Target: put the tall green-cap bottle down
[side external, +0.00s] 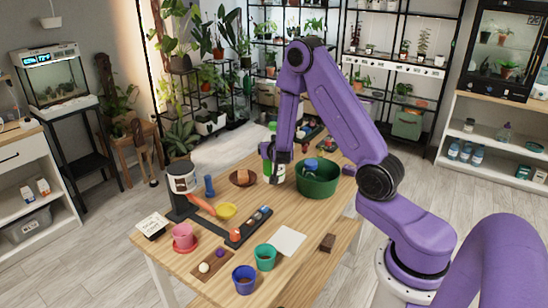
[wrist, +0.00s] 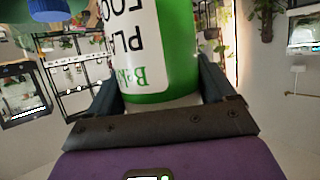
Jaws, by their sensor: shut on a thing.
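The tall bottle (side external: 278,174) is green with a white label. In the side view it is upright between the brown saucer (side external: 242,178) and the green tub (side external: 318,184), partly hidden by my gripper (side external: 277,152). In the wrist view the bottle (wrist: 172,45) fills the space between my fingers, with its label lettering and a green band showing. My gripper is shut on it. I cannot tell whether its base touches the table (side external: 205,262).
A blue-topped item (side external: 311,164) stands in the green tub. Bare wood lies between bottle and sheet.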

